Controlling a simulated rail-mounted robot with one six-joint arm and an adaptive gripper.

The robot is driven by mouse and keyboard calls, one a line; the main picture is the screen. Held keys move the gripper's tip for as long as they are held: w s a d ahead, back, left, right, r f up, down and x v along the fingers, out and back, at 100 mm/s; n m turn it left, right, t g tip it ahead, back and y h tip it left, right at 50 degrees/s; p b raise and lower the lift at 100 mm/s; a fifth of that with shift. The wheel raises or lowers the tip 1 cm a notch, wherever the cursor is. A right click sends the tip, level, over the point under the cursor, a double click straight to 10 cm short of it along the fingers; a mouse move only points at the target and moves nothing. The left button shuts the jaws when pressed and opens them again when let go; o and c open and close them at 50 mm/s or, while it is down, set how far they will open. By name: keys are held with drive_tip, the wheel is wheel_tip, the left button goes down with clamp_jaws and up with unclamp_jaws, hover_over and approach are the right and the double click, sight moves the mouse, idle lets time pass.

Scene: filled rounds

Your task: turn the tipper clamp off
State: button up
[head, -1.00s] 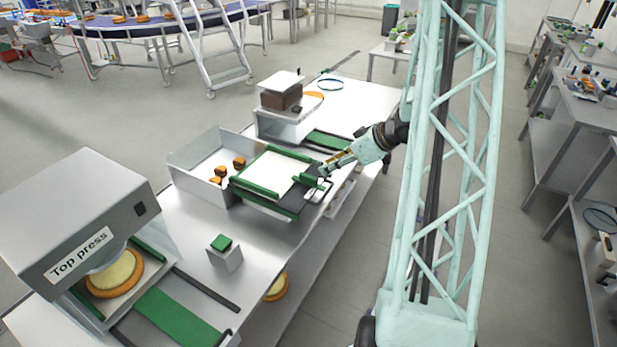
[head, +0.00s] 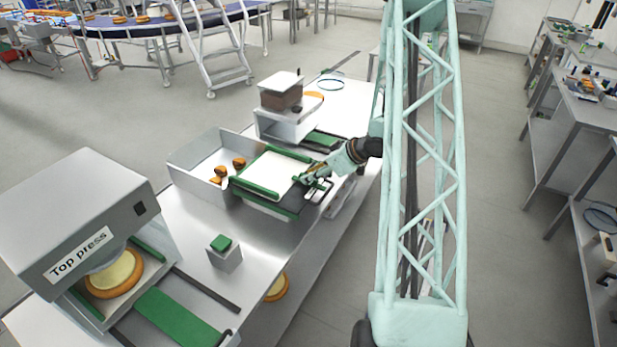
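The tipper (head: 270,172), a white tilting plate with green rails, stands at the middle of the steel table beside an open bin. A dark strip and a wire loop handle (head: 319,190) are at its right edge. Which part is the clamp is too small to tell for sure. My gripper (head: 309,178) reaches in from the right, low over that right edge, close to the green rail and the loop. Whether it touches them, and whether its fingers are open or shut, cannot be made out.
The bin (head: 190,160) left of the tipper holds a few brown rounds. The Top press (head: 85,225) stands at the front left, with a green-topped box (head: 224,252) near it. Another machine (head: 280,115) stands behind the tipper.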

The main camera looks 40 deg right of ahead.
drive_tip(key=shift+w+a+f, duration=0.1)
drive_tip(key=shift+w+f, duration=0.35)
drive_tip(key=shift+f, duration=0.05)
clamp_jaws()
